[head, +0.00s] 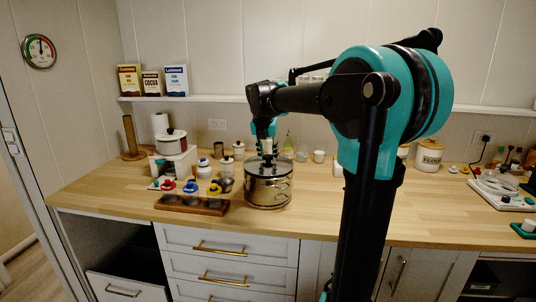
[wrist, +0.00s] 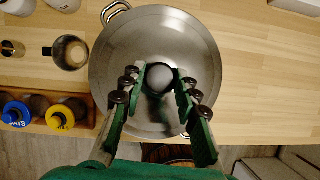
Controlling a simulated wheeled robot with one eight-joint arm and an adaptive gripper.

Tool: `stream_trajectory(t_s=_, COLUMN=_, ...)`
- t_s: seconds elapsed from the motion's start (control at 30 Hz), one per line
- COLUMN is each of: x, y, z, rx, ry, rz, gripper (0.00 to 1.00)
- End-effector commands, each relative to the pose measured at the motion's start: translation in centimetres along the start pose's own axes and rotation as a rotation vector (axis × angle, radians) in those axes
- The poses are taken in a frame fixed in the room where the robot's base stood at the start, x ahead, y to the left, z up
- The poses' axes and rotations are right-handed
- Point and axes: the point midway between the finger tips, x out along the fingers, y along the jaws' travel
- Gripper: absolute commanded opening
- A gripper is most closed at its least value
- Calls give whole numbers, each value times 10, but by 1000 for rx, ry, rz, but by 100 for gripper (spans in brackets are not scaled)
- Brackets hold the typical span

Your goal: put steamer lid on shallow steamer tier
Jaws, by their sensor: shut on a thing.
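The steel steamer lid (wrist: 125,48) fills the middle of the wrist view, with a round dark knob (wrist: 160,75) at its centre. My gripper (wrist: 160,84) is shut on this knob, one finger on each side. In the head view the lid (head: 262,164) is at the top of the steel steamer (head: 265,190), under my gripper (head: 267,150). It looks level. I cannot tell whether it rests fully on the rim. A loop handle (wrist: 115,11) shows past the lid's edge; the lid hides the tier's inside.
A wooden rack (head: 191,205) and small coloured-top jars (head: 191,188) stand just left of the steamer. A metal cup (wrist: 70,52) is close by. A white pot (head: 172,143) stands farther left. The counter (head: 335,208) right of the steamer is clear.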

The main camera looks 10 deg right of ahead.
Motion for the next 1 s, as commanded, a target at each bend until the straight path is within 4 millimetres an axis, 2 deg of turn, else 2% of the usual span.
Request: stream_trajectory(t_s=1.0, x=5, y=0, z=-2, rx=0, ry=0, rz=0, gripper=0)
